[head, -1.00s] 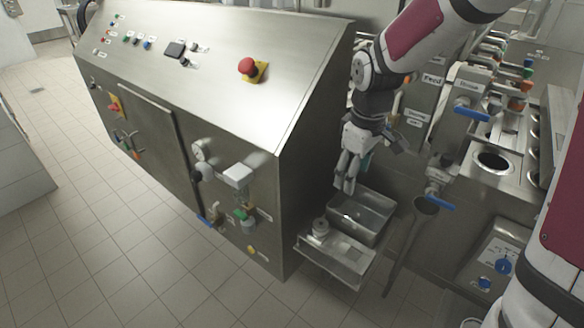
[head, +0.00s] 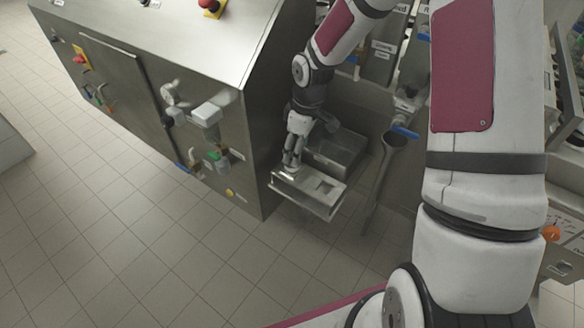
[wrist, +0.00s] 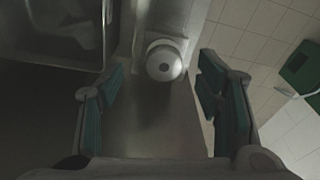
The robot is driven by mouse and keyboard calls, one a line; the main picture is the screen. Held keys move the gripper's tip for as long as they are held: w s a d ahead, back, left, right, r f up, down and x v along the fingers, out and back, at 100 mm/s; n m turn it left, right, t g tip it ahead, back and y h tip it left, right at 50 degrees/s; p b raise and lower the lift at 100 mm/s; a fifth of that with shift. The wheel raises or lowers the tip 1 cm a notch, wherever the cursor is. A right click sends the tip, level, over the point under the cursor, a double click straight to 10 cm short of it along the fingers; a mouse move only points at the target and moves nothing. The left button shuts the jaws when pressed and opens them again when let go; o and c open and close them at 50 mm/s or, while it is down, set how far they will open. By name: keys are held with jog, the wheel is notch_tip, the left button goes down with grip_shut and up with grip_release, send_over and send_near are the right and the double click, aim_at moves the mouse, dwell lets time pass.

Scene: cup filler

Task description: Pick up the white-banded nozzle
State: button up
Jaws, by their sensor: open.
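The nozzle (wrist: 164,62) is a round metal piece with a pale rim and a small dark centre hole. It stands on a steel shelf (head: 323,186) on the side of the steel machine. In the wrist view it sits between my open fingers, near the fingertips, with a gap on both sides. My gripper (wrist: 162,78) is open and empty, pointing down. In the head view my gripper (head: 291,164) is at the shelf's left end, over the nozzle, which it largely hides. I cannot tell the height gap.
A steel bin (head: 336,150) lies just behind the shelf. The steel machine (head: 240,120) rises close on the left. Tiled floor (head: 130,240) is open in front.

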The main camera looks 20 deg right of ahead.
aim_at(292, 170)
jog(key=shift+w+a+f, duration=0.1)
jog(key=shift+a+f, duration=0.15)
jog(key=shift+f, duration=0.6)
jog(key=shift+w+a+f, duration=0.15)
jog(key=shift+a+f, duration=0.05)
jog(key=shift+f, duration=0.7)
jog(key=shift+w+a+f, duration=0.1)
jog(key=shift+a+f, duration=0.15)
jog(key=shift+f, duration=0.6)
jog(key=shift+c, duration=0.5)
jog(key=shift+r, duration=0.1)
grip_shut()
